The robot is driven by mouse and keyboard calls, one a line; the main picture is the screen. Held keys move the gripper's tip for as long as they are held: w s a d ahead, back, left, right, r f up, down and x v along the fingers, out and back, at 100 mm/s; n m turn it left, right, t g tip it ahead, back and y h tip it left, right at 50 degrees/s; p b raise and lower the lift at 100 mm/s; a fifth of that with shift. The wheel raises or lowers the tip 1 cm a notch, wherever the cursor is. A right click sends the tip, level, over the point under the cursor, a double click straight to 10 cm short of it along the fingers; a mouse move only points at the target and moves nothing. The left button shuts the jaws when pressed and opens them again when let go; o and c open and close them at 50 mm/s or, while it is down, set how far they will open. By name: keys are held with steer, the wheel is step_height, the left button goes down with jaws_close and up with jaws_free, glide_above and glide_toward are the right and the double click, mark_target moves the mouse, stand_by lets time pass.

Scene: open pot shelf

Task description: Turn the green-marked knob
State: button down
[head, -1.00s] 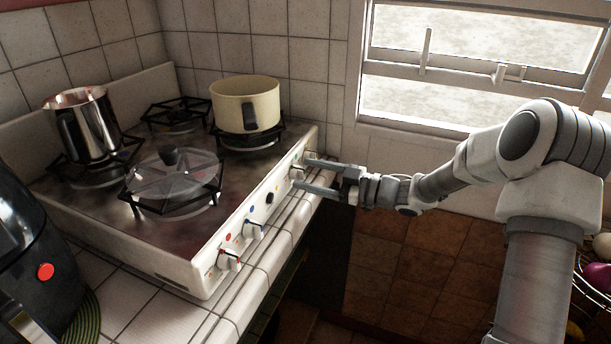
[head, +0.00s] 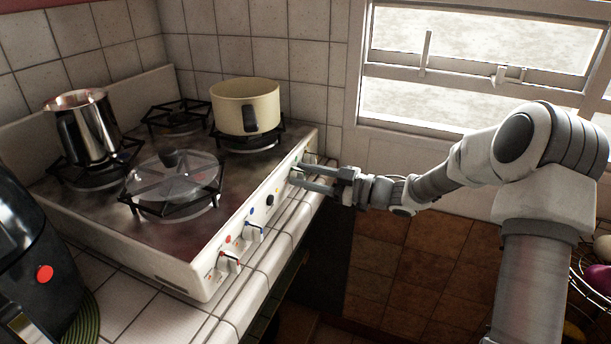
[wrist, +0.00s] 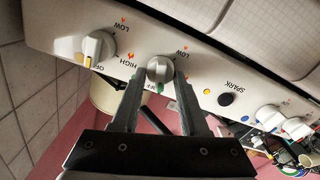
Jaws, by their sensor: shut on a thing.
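The green-marked knob (wrist: 159,68) is a round grey-white knob on the stove's front panel. Its green mark points down toward my gripper in the wrist view. My gripper (wrist: 159,77) is shut on this knob, one finger on each side of it. In the head view my gripper (head: 297,174) reaches the panel's far end from the right, and its fingers mostly hide the knob.
A yellow-marked knob (wrist: 97,47) is close by on one side; a black spark button (wrist: 226,99), a blue-marked knob (wrist: 268,116) and a red-marked knob (wrist: 297,127) are on the other. A cream pot (head: 246,104), steel pot (head: 88,128) and glass lid (head: 172,180) stand on the stove (head: 110,232).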

steer(key=shift+f+n+b, duration=0.1)
steer(key=shift+n+b, duration=0.2)
steer(key=shift+b, duration=0.05)
steer(key=n+b, duration=0.4)
steer(key=shift+s+f, duration=0.1)
steer(key=shift+f, duration=0.15)
steer(key=n+b, duration=0.3)
steer(key=b, duration=0.1)
steer(key=shift+n, duration=0.4)
steer(key=n+b, duration=0.2)
steer(key=shift+n, duration=0.3)
steer(key=shift+r+b, duration=0.15)
steer(key=shift+b, duration=0.25)
steer(key=shift+c, duration=2.2)
jaws_free()
steer(key=p+v, duration=0.3)
steer(key=v, duration=1.4)
steer(key=shift+d+p, duration=0.15)
steer(key=shift+p, duration=0.15)
